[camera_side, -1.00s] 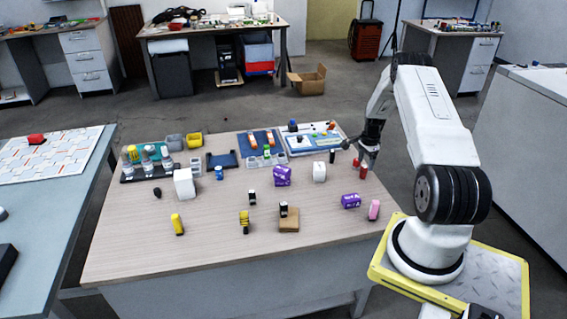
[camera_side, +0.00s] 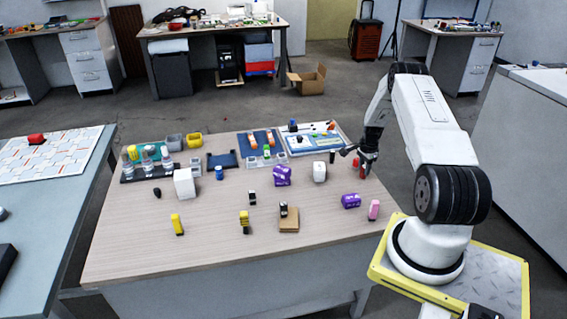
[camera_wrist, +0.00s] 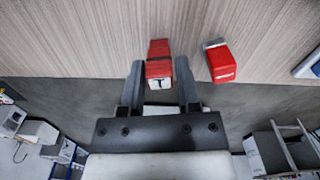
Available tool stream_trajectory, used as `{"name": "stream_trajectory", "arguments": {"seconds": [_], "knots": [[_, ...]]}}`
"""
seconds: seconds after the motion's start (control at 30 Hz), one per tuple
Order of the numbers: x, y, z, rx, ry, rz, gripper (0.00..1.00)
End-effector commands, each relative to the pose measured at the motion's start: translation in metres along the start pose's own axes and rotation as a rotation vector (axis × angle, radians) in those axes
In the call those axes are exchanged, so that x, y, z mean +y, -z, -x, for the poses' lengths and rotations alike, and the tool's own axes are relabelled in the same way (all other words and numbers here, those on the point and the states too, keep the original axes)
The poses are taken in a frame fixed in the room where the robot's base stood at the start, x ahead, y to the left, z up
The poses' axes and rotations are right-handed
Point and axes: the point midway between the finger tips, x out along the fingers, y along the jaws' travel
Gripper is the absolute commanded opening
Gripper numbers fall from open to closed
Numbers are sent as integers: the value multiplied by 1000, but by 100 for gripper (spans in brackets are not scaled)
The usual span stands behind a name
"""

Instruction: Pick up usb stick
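My gripper (camera_side: 367,160) is low at the right far part of the wooden table. In the wrist view my gripper (camera_wrist: 159,72) is open, with a finger on each side of a red block (camera_wrist: 159,67) that has a dark band and a pale marked end. Small gaps seem to show beside it. A second red piece (camera_wrist: 221,63) with a grey metal-like end, looking like a usb stick, stands just right of the fingers, outside them. In the side view a small red piece (camera_side: 362,173) shows just below the fingertips; which of the two it is, I cannot tell.
A black piece (camera_side: 332,157) stands left of the gripper. The table's right edge is close.

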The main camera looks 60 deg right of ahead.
Motion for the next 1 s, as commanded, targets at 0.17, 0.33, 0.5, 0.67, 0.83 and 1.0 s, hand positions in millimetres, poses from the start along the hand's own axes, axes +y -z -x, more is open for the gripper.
{"name": "stream_trajectory", "arguments": {"seconds": [0.17, 0.33, 0.5, 0.67, 0.83, 1.0], "knots": [[0, 0, 0, 0, 0, 0, 0], [0, 0, 0, 0, 0, 0, 0], [0, 0, 2, 0, 0, 0, 0], [-1, 0, 10, 1, 2, 0, 0], [-1, 0, 27, 1, 2, 0, 0], [-1, 0, 51, 0, 2, 0, 0]]}}
